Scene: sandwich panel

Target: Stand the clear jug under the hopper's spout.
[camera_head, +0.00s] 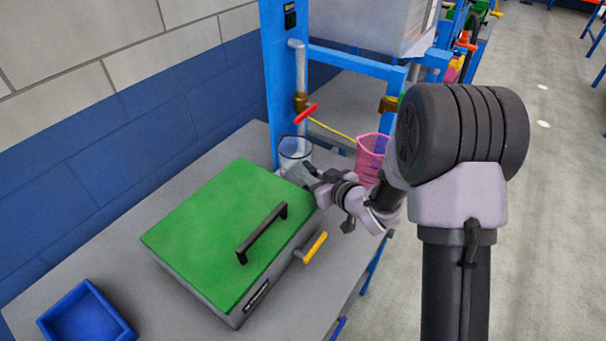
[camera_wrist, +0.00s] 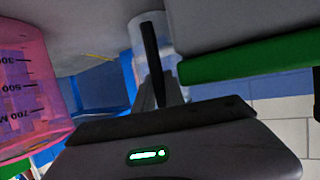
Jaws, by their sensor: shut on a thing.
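The clear jug (camera_head: 295,148) stands upright at the back of the grey bench, beside the blue post and below a pipe with a brass valve. My gripper (camera_head: 308,174) is shut on the jug at its near side. The wrist view shows the clear jug (camera_wrist: 146,40) beyond my gripper (camera_wrist: 157,75), with a dark finger across it. The pale hopper (camera_head: 385,20) is on the blue frame at the top. A brass fitting (camera_head: 389,104) sits below it, above the pink jug; whether this is its spout is unclear.
A pink jug (camera_head: 372,155) with markings stands right of my gripper; it also shows in the wrist view (camera_wrist: 35,85). The green-lidded panel press (camera_head: 215,225) lies close in front. The red valve handle (camera_head: 306,113) juts out above. A blue tray (camera_head: 84,316) sits front left.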

